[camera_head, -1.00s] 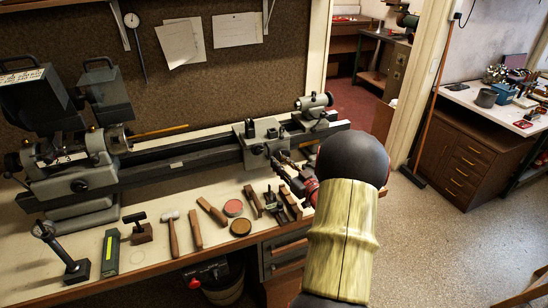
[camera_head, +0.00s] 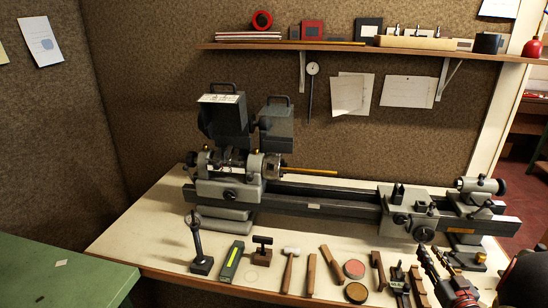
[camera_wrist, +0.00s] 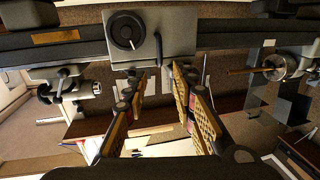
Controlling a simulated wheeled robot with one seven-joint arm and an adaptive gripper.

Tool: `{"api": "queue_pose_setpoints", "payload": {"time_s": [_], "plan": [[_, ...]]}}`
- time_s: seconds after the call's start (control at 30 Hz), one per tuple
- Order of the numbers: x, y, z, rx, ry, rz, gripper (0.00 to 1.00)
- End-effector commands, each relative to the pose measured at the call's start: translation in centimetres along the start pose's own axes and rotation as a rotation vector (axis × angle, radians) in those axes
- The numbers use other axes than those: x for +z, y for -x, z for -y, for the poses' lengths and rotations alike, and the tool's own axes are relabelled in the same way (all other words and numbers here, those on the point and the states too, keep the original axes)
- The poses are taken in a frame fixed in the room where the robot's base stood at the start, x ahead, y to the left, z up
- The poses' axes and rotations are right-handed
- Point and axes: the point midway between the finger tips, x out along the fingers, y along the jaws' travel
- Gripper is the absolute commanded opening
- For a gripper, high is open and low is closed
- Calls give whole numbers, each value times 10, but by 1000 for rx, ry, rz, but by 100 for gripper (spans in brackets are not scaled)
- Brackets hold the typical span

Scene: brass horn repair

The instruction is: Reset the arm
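My gripper (camera_head: 435,262) is at the lower right of the head view, in front of the lathe's carriage, with part of my dark arm at the corner. In the wrist view my gripper (camera_wrist: 163,112) shows two fingers with tan, textured pads. The fingers are spread apart, with a clear gap and nothing held between them. The grey metal lathe (camera_head: 310,198) stands on the bench behind the gripper. Its grey block with a round black knob (camera_wrist: 126,31) is at the top of the wrist view, beyond the fingertips.
A pale workbench (camera_head: 135,240) carries a hammer (camera_head: 289,268), a red-topped round tin (camera_head: 354,268), a dark stand (camera_head: 199,250) and several wooden tools along its front. A shelf (camera_head: 350,46) hangs above. A green surface (camera_head: 60,280) is at the lower left.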

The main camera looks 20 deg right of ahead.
Motion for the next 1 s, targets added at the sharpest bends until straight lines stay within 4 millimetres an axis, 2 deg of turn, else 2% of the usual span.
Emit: {"api": "queue_pose_setpoints", "payload": {"time_s": [0.13, 0.27, 0.4, 0.57, 0.67, 0.77, 0.87, 1.0], "plan": [[-6, -9, 6, 2, 18, 18, 27], [-25, -34, 26, 23, 76, 88, 27], [-54, -60, 66, 63, 146, 199, 27], [-86, -65, 122, 99, 194, 323, 27], [-103, -54, 161, 109, 205, 400, 27], [-115, -33, 203, 103, 206, 481, 27], [-122, -2, 246, 79, 198, 568, 27], [-126, 56, 306, 11, 180, 698, 27]]}}
